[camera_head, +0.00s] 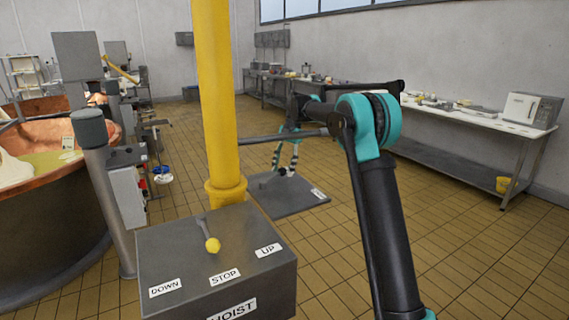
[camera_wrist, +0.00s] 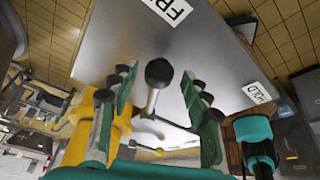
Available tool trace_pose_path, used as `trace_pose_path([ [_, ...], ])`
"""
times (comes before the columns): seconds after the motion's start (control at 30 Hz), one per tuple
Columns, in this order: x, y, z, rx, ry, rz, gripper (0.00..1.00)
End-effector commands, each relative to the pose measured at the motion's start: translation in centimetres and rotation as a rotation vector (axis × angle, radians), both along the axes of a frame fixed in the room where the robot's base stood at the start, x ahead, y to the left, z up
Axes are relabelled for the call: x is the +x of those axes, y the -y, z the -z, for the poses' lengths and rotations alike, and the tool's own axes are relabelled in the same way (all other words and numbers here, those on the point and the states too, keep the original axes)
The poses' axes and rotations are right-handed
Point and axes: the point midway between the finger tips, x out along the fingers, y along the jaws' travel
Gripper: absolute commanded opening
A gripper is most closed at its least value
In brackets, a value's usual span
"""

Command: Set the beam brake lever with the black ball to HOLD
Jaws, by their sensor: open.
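The beam brake lever's black ball (camera_wrist: 158,72) is in the wrist view on a thin metal stem, above a grey plate (camera_wrist: 215,55). The ball lies between the tips of my open gripper (camera_wrist: 160,84), with a gap to each finger. A label starting "FR" (camera_wrist: 168,9) is at the top and a HOLD label (camera_wrist: 259,95) at the right. The ball is not clearly at either label. In the head view my gripper (camera_head: 285,168) points down over the plate (camera_head: 290,204); the ball is small and dark there.
A yellow post (camera_head: 215,100) stands left of my gripper. In front is the grey HOIST box (camera_head: 215,245) with a yellow-ball lever (camera_head: 212,244) towards STOP. A copper vat (camera_head: 50,200) is at left. Benches line the right wall; tiled floor is free at right.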

Motion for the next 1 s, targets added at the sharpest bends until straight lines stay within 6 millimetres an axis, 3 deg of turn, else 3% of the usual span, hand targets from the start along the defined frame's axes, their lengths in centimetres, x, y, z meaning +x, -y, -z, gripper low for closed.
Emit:
trace_pose_path([
  [0.17,0.6,0.4,-1.7,0.0,0.0,0.001,0.48],
  [0.6,3.3,2.0,-9.1,0.0,0.0,0.001,0.48],
  [1.0,3.9,2.5,-11.0,0.0,0.0,0.001,0.48],
])
